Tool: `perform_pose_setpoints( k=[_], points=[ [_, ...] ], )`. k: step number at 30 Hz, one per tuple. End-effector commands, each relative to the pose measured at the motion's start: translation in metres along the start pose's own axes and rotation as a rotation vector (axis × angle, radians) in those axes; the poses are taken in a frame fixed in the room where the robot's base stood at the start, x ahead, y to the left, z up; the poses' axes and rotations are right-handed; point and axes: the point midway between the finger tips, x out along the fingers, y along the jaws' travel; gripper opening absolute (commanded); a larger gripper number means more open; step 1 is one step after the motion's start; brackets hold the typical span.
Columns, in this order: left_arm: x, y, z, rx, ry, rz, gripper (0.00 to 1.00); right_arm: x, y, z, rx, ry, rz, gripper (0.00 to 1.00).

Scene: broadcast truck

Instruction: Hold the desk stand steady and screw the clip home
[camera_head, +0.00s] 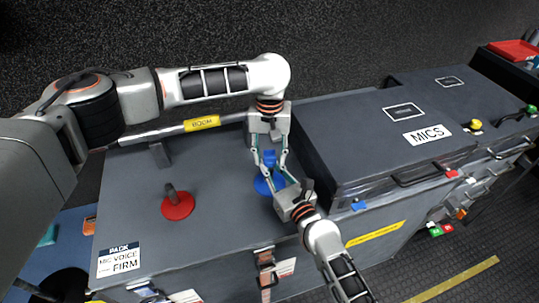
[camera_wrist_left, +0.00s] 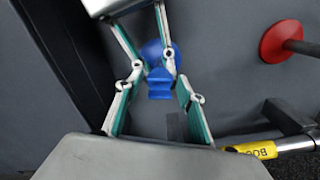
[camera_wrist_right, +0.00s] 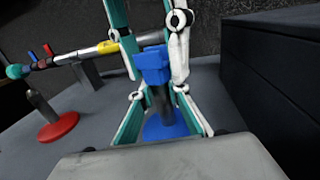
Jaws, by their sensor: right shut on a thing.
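The desk stand has a round blue base (camera_head: 263,187) and a dark post (camera_wrist_right: 161,101). It stands upright on the grey case top. The blue clip (camera_head: 269,158) sits at the top of the post and also shows in both wrist views (camera_wrist_left: 160,84) (camera_wrist_right: 152,66). My left gripper (camera_head: 268,164) reaches in from the back with its fingers apart on either side of the clip; gaps show beside it. My right gripper (camera_wrist_right: 160,93) comes from the front and is shut on the stand's post, below the clip. The join between clip and post is partly hidden.
A second stand with a red base (camera_head: 178,207) is to the left. A boom pole with a yellow label (camera_head: 202,123) lies along the back. A taller dark case marked MICS (camera_head: 367,130) rises close on the right. The front left of the case top is clear.

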Motion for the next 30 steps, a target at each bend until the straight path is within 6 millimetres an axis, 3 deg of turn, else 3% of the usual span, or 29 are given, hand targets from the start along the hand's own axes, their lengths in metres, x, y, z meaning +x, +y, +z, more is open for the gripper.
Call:
perform_pose_setpoints(
  k=[11,22,30],
  points=[
    [-0.002,0.000,-0.001,-0.001,0.001,0.000,0.42,0.000,0.000,0.000,-0.001,-0.001,0.001,0.00],
    [-0.041,0.000,-0.001,0.000,0.002,0.000,0.42,0.000,0.000,0.000,-0.001,0.000,0.001,0.00],
    [-0.045,0.000,0.000,-0.001,0.001,0.000,0.42,0.000,0.001,0.000,-0.001,-0.001,0.001,0.00]
  ],
)
